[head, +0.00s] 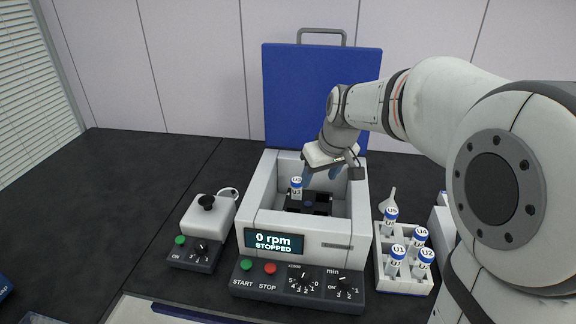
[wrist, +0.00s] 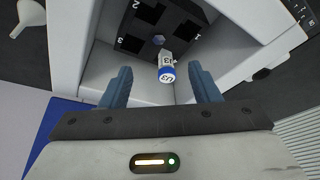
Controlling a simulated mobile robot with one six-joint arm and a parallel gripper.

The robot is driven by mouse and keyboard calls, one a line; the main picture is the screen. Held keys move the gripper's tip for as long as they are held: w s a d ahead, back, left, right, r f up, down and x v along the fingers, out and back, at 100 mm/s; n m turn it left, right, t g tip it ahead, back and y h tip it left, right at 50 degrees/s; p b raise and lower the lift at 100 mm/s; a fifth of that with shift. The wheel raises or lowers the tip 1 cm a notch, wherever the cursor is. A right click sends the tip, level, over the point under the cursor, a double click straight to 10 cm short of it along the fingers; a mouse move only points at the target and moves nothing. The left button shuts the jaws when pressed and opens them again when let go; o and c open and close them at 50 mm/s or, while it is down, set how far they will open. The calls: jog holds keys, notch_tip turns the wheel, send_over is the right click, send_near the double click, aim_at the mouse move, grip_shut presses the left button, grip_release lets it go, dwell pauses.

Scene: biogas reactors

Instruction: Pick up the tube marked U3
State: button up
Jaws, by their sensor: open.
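The tube marked U3 (head: 296,188) has a white body and a blue-and-white cap. It stands in the black rotor (head: 318,203) inside the open centrifuge (head: 350,238). In the wrist view the tube's U3 cap (wrist: 167,74) lies between my two blue fingers, near the rotor's edge. My gripper (head: 321,174) is open and empty, over the chamber behind and to the right of the tube in the head view. It also shows in the wrist view (wrist: 161,72), fingers well apart on either side of the cap. No contact with the tube shows.
The raised blue lid (head: 322,90) stands behind the chamber, and the chamber walls surround the rotor. The display reads 0 rpm, stopped. A white rack (head: 405,286) with several tubes, including U1, U2 and U4, stands right. A small mixer (head: 208,215) stands left.

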jog(key=n, duration=0.1)
send_over(298, 180)
jog(key=s+d, duration=0.1)
jog(key=s, duration=0.2)
notch_tip(298, 180, down, 2)
jog(key=x, duration=0.4)
jog(key=w+x, duration=0.1)
jog(key=x, duration=0.3)
jog(key=shift+a+r, duration=0.1)
jog(key=shift+r, duration=0.15)
jog(key=shift+y, duration=0.3)
jog(key=c, duration=1.1)
